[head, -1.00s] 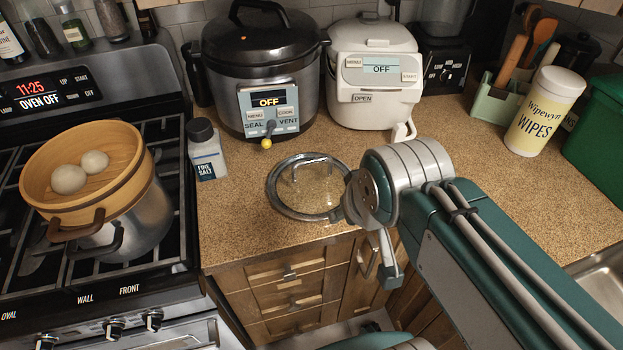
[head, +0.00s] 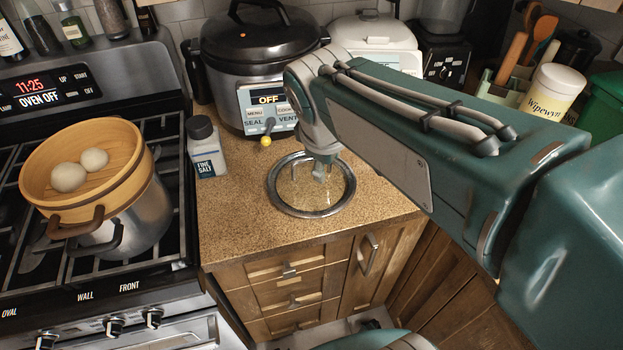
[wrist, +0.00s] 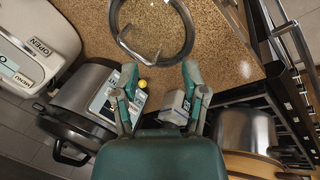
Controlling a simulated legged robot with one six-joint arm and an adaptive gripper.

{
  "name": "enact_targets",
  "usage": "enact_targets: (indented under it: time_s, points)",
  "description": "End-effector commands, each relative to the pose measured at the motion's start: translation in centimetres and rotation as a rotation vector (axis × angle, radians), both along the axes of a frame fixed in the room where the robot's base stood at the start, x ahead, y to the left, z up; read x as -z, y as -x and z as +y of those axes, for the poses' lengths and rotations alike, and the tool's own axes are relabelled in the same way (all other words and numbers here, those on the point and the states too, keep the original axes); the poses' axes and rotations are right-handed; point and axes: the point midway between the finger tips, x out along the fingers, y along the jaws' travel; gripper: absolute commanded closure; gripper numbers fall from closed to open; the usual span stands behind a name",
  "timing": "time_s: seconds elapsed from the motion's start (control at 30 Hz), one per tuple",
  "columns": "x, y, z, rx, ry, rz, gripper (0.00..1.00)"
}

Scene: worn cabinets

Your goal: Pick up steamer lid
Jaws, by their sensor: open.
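The steamer lid (head: 290,206) is a round glass lid with a metal rim and an arched handle. It lies flat on the speckled counter in front of the pressure cooker. In the wrist view the lid (wrist: 187,42) is at the top, partly cut off, with its handle (wrist: 131,48) to the left. My gripper (head: 322,170) is above the lid in the head view and hides part of its far side. In the wrist view my gripper (wrist: 160,73) is open and empty, its fingertips apart and just short of the lid's rim.
A bamboo steamer (head: 110,185) with two buns sits on a pot (head: 130,228) on the stove at left. A salt jar (head: 206,150) stands left of the lid. The pressure cooker (head: 225,85) and white rice cooker (head: 380,40) stand behind. Counter around the lid's front is clear.

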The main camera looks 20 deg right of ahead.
Motion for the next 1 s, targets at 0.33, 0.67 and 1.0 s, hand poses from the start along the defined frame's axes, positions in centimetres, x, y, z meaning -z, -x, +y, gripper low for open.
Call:
enact_targets:
  time_s: [0.33,0.67,1.0]
  points:
    - [1.0,-6.6,2.1,-0.411,0.245,0.182,0.43]
    - [2.2,-10.7,3.9,-0.675,0.398,0.308,0.43]
    - [6.1,-11.5,2.3,-0.686,0.404,0.317,0.43]
